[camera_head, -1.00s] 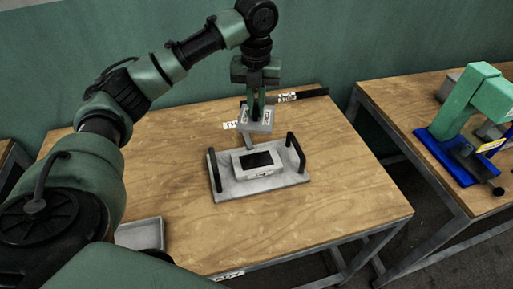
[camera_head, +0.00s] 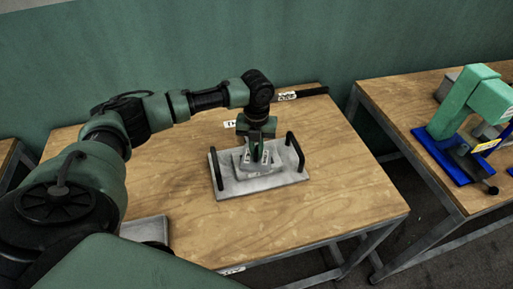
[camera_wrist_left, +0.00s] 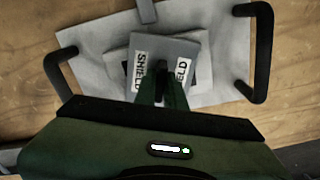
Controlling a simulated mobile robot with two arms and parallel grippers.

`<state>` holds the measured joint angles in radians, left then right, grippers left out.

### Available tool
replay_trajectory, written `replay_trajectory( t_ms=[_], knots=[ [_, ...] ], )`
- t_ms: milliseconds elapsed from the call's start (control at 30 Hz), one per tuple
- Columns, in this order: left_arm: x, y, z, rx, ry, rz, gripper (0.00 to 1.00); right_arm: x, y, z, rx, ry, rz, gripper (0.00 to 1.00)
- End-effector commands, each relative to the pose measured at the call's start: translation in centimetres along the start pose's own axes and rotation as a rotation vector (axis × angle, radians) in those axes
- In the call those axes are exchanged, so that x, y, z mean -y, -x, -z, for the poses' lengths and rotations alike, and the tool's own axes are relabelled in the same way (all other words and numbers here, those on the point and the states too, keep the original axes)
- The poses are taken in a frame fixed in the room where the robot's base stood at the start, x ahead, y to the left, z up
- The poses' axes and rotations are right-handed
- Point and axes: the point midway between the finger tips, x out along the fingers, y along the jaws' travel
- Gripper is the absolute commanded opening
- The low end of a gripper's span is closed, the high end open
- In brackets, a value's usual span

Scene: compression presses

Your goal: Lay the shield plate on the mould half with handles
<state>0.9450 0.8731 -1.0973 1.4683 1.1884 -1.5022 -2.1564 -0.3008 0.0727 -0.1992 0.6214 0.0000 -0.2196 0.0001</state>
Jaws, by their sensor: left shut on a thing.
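The mould half with handles (camera_head: 228,186) lies on the wooden table, a grey plate with a raised block and a black handle at each side. It also shows in the wrist view (camera_wrist_left: 98,82). My left gripper (camera_head: 258,154) points down over its middle, shut on the shield plate (camera_head: 245,160). The shield plate (camera_wrist_left: 172,47) is a small grey plate with white SHIELD labels, between the two handles. It covers much of the raised block and its dark recess. I cannot tell whether it touches the block or hangs just above. My right gripper is out of view.
A grey tray (camera_head: 147,230) stands at the table's front left, partly behind my arm. A black bar (camera_head: 302,93) and white labels are at the back edge. A green and blue press (camera_head: 465,120) stands on the right table. The table's right front is clear.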

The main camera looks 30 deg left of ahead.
Motion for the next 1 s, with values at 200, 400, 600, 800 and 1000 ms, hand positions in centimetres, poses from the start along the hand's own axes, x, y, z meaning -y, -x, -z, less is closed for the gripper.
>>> replay_trajectory(
  t_ms=[200, 400, 600, 800, 1000],
  knots=[
    [0.0, 0.1, -0.1, 0.001, 0.0, 0.001, 0.0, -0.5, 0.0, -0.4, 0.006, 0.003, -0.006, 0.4],
    [0.0, -0.2, 0.0, 0.0, 0.0, 0.0, 0.32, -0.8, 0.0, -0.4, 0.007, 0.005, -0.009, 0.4],
    [0.0, -0.2, 0.0, 0.0, 0.0, 0.0, 0.32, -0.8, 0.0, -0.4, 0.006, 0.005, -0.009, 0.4],
    [0.0, 0.6, -0.1, 0.002, 0.0, 0.001, 0.32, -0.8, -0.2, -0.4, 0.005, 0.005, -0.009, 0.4],
    [0.1, 4.1, -0.1, 0.004, -0.001, 0.003, 0.32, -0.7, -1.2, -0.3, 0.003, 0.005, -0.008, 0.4]
  ],
)
